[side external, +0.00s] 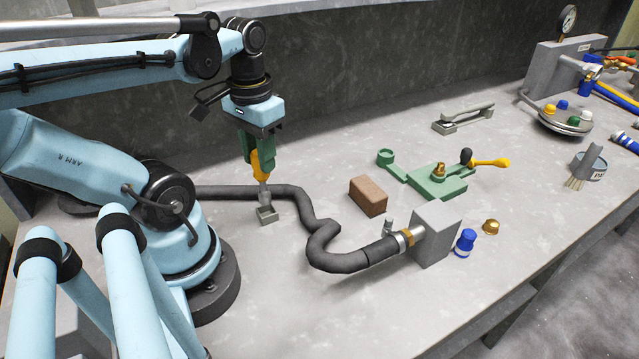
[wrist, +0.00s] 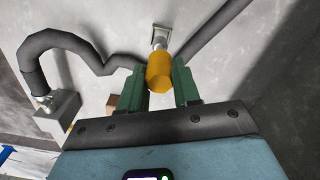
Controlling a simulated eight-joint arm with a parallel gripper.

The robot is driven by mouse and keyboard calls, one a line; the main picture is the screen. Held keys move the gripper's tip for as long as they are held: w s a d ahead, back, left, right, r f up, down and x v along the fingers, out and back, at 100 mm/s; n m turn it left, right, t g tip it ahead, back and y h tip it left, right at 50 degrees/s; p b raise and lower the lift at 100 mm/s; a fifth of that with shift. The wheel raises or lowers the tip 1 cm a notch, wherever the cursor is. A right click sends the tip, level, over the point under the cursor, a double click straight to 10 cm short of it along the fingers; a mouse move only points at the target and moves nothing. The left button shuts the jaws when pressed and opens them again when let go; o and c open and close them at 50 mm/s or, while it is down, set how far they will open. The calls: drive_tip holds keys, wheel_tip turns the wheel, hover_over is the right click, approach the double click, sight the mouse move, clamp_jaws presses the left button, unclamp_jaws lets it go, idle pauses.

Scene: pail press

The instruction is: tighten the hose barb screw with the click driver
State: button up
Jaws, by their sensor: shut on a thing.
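My gripper (side external: 262,150) is shut on the yellow handle of the click driver (side external: 261,172), which points down. The driver also shows between the green fingers in the wrist view (wrist: 160,72). Its lower end is at a small grey holder (side external: 267,214) on the bench; I cannot tell whether it is still inside. The hose barb (side external: 407,238) is a brass fitting on a grey block (side external: 436,234), with the black hose (side external: 345,262) pushed towards it. A clamp with a small upright screw (side external: 389,226) sits at the hose end, well to the right of my gripper.
A brown block (side external: 368,196) and a green fixture with a yellow-handled lever (side external: 438,182) stand behind the hose. A blue fitting (side external: 465,242) and a brass cap (side external: 491,227) lie right of the grey block. The front bench is clear.

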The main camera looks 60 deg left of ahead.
drive_tip(key=shift+r, duration=0.3)
drive_tip(key=shift+w+d+r, duration=0.15)
drive_tip(key=shift+w+r, duration=0.1)
drive_tip(key=shift+w, duration=0.05)
drive_tip(key=w+d+r+m, duration=0.4)
drive_tip(key=w+d+r, duration=0.1)
drive_tip(key=d, duration=0.4)
drive_tip(key=w+d+r+m, duration=0.5)
drive_tip(key=w+d, duration=0.3)
drive_tip(key=d, duration=0.2)
drive_tip(key=shift+d+r, duration=0.2)
drive_tip(key=shift+r, duration=0.05)
drive_tip(key=shift+f, duration=2.3)
